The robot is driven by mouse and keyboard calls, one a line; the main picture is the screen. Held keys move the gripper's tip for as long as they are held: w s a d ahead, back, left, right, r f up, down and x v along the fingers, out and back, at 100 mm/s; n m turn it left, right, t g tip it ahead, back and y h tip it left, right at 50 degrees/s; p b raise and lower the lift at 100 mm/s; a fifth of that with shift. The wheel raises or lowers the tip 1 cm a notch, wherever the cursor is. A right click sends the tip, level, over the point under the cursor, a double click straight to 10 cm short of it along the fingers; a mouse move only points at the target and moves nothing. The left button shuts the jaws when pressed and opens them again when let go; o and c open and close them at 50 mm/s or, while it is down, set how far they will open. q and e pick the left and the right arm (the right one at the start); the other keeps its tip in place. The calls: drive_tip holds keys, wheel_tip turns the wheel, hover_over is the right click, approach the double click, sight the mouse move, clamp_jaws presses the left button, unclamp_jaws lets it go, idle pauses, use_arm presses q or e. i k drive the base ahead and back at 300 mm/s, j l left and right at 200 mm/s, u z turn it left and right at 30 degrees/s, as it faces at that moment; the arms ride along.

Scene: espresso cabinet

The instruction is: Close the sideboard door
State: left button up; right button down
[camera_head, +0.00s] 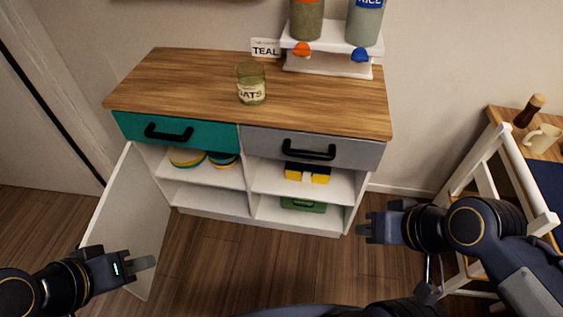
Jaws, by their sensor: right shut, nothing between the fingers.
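The sideboard (250,90) has a wooden top, a teal drawer on the left and a grey drawer on the right. Its white door (130,212) stands open at the left, swung out toward me from the left side of the cabinet. My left gripper (145,263) overlaps the lower part of the door in the picture; I cannot tell whether it touches. Its fingers overlap, so their opening is unclear. My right gripper (366,228) is shut and empty, in front of the cabinet's right side and apart from it.
Open shelves hold bowls (188,157), a yellow and black item (307,174) and a green box (303,205). An oats jar (251,84) and a white dispenser stand (330,62) are on top. A white stool-like frame (490,165) and a side table with a mug (542,138) stand right.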

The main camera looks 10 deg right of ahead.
sight(132, 213)
drive_tip(key=k+j+z, duration=0.15)
drive_tip(key=i+j, duration=0.1)
drive_tip(key=j, duration=0.25)
drive_tip(key=i+j+u, duration=0.1)
drive_tip(key=j, duration=0.3)
drive_tip(key=i+j+u, duration=0.1)
drive_tip(key=j, duration=0.25)
drive_tip(key=i+j, duration=0.15)
drive_tip(key=j, duration=0.2)
